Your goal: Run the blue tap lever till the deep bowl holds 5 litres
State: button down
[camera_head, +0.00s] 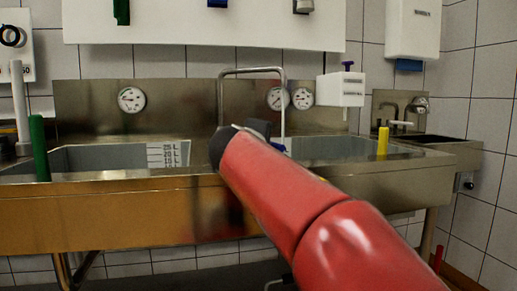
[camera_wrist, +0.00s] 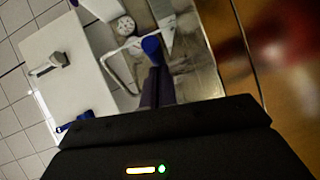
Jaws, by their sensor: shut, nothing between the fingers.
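The blue tap lever (camera_wrist: 151,45) shows in the wrist view right at the tips of my gripper (camera_wrist: 156,70); I cannot tell whether they touch. In the head view a bit of blue (camera_head: 278,145) shows beside my dark gripper (camera_head: 258,128), whose fingers are mostly hidden. The fingers are shut with nothing between them. The steel tap (camera_head: 252,70) arches up behind my gripper. The left sink bowl (camera_head: 100,157) has a litre scale (camera_head: 165,154) on its wall. Its water level is not visible, and I see no stream from the spout.
The right bowl (camera_head: 330,148) lies behind my arm, with a yellow upright (camera_head: 383,141) at its front. A green upright (camera_head: 39,148) stands at the left. Round dials (camera_head: 131,99) are on the backsplash. A white dispenser (camera_head: 341,90) hangs right of the tap.

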aim_at(278, 145)
jog(key=shift+w+d+r+n+y+p, duration=0.15)
jog(key=shift+d+n+y+p, duration=0.1)
jog(key=shift+d+n+y, duration=0.55)
jog(key=shift+w+d+f+n+y+p, duration=0.2)
jog(key=shift+d+n+y, duration=0.35)
jog(key=shift+y, duration=0.45)
jog(key=shift+w+d, duration=0.15)
jog(key=shift+d, duration=0.2)
